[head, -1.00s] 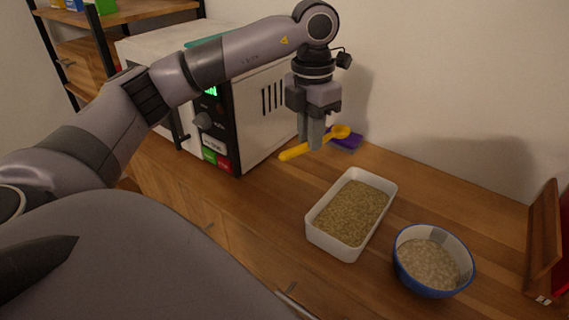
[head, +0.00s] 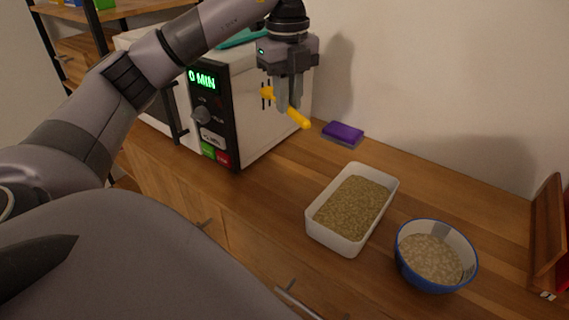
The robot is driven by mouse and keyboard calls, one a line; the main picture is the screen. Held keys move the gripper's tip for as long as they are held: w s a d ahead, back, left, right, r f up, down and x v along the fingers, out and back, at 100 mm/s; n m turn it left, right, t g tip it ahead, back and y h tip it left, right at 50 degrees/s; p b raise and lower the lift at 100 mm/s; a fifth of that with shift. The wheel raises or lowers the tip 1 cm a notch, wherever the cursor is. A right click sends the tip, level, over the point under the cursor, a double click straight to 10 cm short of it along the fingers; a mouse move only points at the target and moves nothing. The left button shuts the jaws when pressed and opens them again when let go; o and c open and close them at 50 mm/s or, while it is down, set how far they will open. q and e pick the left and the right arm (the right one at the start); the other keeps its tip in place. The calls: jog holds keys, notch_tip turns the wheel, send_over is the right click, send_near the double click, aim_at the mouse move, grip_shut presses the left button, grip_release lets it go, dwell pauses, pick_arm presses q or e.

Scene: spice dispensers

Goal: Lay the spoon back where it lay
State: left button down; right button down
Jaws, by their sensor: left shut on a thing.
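A yellow spoon (head: 297,117) is held in my left gripper (head: 288,104), which is shut on it. The gripper points down, and the spoon hangs tilted beside the microwave's right side, apparently above the counter. One end of the spoon shows left of the fingers and the other sticks out to the lower right; the middle is hidden by the fingers. My right gripper is not in view.
A microwave (head: 270,125) stands left of the spoon. A purple sponge (head: 343,132) lies by the wall. A white tray of grain (head: 322,238) and a blue bowl (head: 408,273) stand on the wooden counter (head: 270,190). A wooden rack (head: 545,235) is at the right edge.

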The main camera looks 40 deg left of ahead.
pick_arm(q)
jog(key=b, duration=0.2)
send_over(287, 190)
notch_tip(287, 190, down, 5)
notch_tip(287, 190, down, 10)
jog(key=shift+d+f+b, duration=0.1)
jog(key=shift+f+b, duration=0.1)
jog(key=shift+b, duration=0.1)
jog(key=shift+f, duration=2.3)
jog(key=shift+f, duration=0.1)
jog(key=c, duration=1.1)
grip_release()
